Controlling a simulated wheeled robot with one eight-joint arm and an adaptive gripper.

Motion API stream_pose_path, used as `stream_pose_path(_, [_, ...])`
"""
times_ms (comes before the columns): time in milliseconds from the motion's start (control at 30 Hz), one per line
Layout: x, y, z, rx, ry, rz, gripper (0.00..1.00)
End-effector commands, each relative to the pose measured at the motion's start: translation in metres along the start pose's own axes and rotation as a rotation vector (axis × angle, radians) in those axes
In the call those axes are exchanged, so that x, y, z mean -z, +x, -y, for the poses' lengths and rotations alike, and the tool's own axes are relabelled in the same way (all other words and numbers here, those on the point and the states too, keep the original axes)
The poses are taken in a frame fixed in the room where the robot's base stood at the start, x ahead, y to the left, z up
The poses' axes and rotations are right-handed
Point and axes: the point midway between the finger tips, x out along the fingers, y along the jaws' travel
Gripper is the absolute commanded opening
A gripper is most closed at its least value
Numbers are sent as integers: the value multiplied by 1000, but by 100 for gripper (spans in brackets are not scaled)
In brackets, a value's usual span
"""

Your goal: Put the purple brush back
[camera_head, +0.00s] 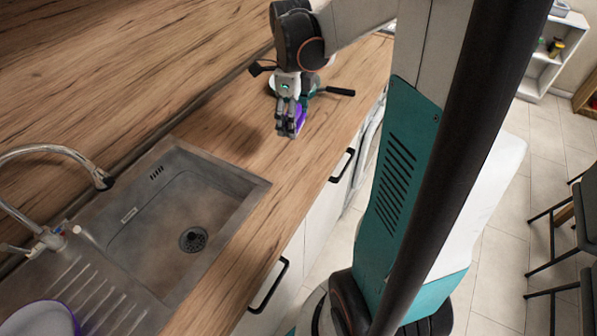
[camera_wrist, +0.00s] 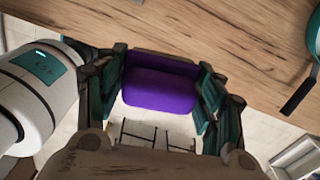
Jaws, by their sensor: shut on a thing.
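The purple brush (camera_wrist: 158,88) is between the two fingers of my gripper (camera_wrist: 160,92) in the wrist view, with both fingers against its sides. In the head view, my gripper (camera_head: 290,122) is over the wooden counter to the right of the sink, and a bit of the purple brush (camera_head: 301,116) shows beside the fingers. Most of the brush is hidden there by the gripper. I cannot tell whether the brush touches the counter.
A steel sink (camera_head: 160,215) with a tap (camera_head: 60,160) is on the left. A purple-rimmed pale item (camera_head: 40,320) is at the lower left. A pan with a black handle (camera_head: 340,91) lies behind my gripper. The counter between sink and gripper is clear.

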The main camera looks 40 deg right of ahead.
Motion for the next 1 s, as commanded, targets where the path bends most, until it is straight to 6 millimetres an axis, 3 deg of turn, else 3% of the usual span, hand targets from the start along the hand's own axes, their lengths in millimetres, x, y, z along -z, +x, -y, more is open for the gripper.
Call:
stream_pose_path(133, [10, -11, 4, 0, 132, 0, 43])
stream_pose_path(267, [13, -5, 5, 0, 176, 0, 43])
stream_pose_path(800, [13, 119, 5, 0, 177, 0, 43])
stream_pose_path(1000, [13, 143, 5, 0, 176, 0, 43])
